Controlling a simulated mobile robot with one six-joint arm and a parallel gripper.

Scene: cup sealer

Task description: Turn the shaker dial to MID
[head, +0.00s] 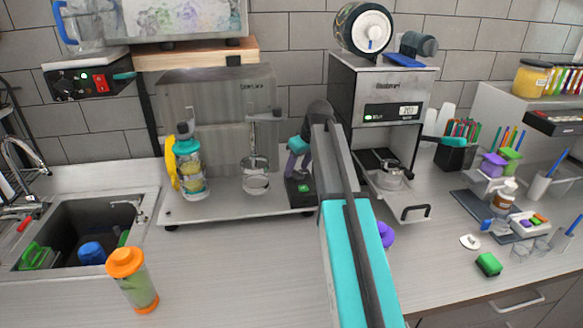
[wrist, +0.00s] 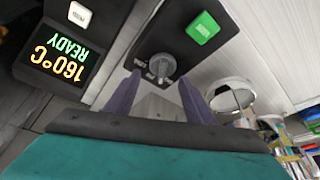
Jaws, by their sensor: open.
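The shaker dial (wrist: 162,67) is a round grey knob on a dark panel (wrist: 180,45), with small pale marks around it that I cannot read. A green button (wrist: 202,27) sits on the same panel and also shows in the head view (head: 303,188). My gripper (wrist: 160,80) is open, its two purple fingers pointing at the dial with the knob between their tips in the picture. I cannot tell whether they touch it. In the head view my gripper (head: 298,163) is just above the panel, and the dial cannot be made out there.
A display reading 160°C READY (wrist: 60,55) is beside the panel in the wrist view. In the head view, a teal-lidded shaker cup (head: 190,165) stands left on the machine's base. An orange-lidded cup (head: 134,280) stands at front left. The front counter is mostly clear.

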